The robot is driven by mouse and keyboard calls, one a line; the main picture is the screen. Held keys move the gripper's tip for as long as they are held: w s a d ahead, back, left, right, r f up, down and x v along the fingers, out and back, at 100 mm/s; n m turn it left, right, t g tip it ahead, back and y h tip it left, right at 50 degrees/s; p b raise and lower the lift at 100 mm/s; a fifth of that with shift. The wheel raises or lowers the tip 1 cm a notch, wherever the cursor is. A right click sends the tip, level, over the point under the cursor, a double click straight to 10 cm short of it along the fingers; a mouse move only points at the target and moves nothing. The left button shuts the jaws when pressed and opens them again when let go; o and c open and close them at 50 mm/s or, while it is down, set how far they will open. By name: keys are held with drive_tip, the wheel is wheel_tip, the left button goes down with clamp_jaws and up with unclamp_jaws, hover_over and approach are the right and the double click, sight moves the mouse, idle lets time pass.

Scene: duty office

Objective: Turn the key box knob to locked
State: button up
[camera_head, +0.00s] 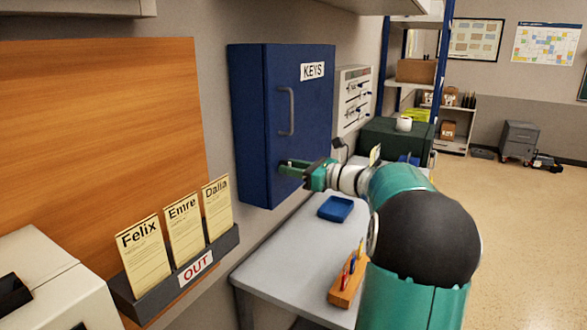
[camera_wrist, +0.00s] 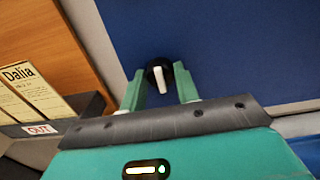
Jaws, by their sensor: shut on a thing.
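The blue key box (camera_head: 250,120) hangs on the wall with a "KEYS" label and a grey handle (camera_head: 286,110) on its door. Its blue door also fills the upper part of the wrist view (camera_wrist: 230,45). The black knob with a white pointer (camera_wrist: 158,76) sits between my fingertips in the wrist view. The pointer runs down toward my gripper, slightly tilted. My gripper (camera_head: 287,168) is at the lower part of the door, shut on the knob. In the head view the fingers hide the knob. No lock markings are readable.
A grey desk (camera_head: 275,245) below holds a blue tray (camera_head: 336,209) and a wooden block with coloured items (camera_head: 346,280). Left is a wooden board with an "OUT" card rack (camera_head: 180,275). A white panel (camera_head: 352,100) is right of the box. Open floor lies at right.

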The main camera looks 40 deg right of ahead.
drive_tip(key=n, duration=1.7)
drive_tip(key=shift+s+a+f, duration=0.1)
drive_tip(key=shift+a, duration=0.1)
drive_tip(key=shift+n, duration=0.4)
drive_tip(key=o, duration=1)
drive_tip(key=v, duration=1.3)
drive_tip(key=shift+s, duration=0.4)
